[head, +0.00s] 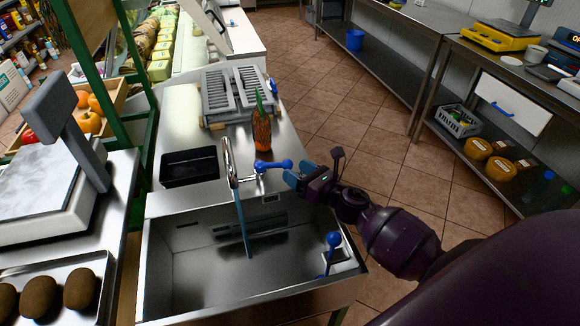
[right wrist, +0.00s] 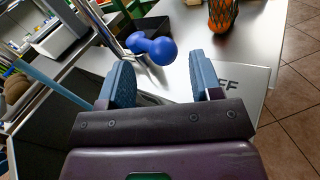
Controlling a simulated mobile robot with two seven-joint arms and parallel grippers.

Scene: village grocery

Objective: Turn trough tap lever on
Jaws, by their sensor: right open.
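The trough tap (head: 228,160) is a curved silver pipe at the back of the steel trough (head: 190,295). Its blue lever (head: 273,165) points right; it also shows in the right wrist view (right wrist: 155,48). My right gripper (head: 306,182) is open and empty, just right of the lever and apart from it. In the right wrist view the fingers (right wrist: 163,75) are spread, with the lever knob beyond the tips. A label reading "FF" (right wrist: 228,88) is partly hidden by a finger. A blue strip (head: 242,225) hangs below the spout; I cannot tell whether it is water. My left gripper is not in view.
A second blue knob (head: 333,240) stands at the trough's right side. A black tray (head: 190,167), an orange-and-green bottle-like item (head: 261,128) and a grey slotted rack (head: 235,92) are on the counter behind. A scale (head: 50,170) stands left. The tiled floor at right is open.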

